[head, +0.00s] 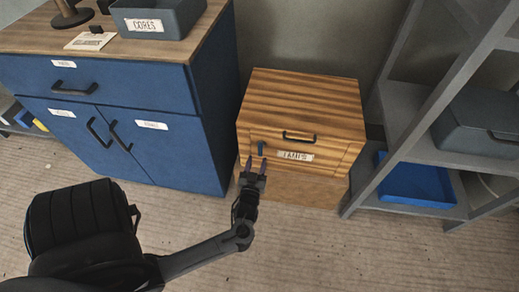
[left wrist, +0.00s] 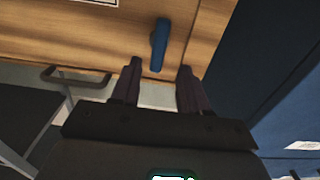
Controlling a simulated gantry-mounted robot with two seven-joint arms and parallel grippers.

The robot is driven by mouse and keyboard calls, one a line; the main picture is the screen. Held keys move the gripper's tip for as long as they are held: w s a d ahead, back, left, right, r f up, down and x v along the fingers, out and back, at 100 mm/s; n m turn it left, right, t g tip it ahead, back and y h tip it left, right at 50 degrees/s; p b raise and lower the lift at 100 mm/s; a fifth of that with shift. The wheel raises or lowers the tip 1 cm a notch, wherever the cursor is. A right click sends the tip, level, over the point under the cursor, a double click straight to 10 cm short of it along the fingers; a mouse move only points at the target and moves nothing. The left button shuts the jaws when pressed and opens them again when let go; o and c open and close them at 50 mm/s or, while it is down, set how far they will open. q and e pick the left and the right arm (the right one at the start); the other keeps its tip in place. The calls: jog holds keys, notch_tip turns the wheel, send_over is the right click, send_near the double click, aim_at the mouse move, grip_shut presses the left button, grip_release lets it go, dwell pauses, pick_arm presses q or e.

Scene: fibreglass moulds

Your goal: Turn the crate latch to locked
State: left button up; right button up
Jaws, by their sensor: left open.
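My right gripper is out of view.
The crate's dark handle (head: 299,137) and white label (head: 296,156) are right of the latch. A blue cabinet (head: 165,135) stands close on the left, a grey shelf (head: 405,110) with a blue tray (head: 418,187) on the right. The floor in front is clear.

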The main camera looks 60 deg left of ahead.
aim_at(260, 151)
pick_arm(q)
jog(key=b+x, duration=0.2)
jog(key=x, duration=0.5)
jog(key=shift+d+b, duration=0.1)
jog(key=shift+b, duration=0.3)
jog(key=shift+w, duration=0.2)
jog(key=shift+c, duration=0.2)
jog(key=c, duration=0.7)
jog(key=shift+c, duration=0.2)
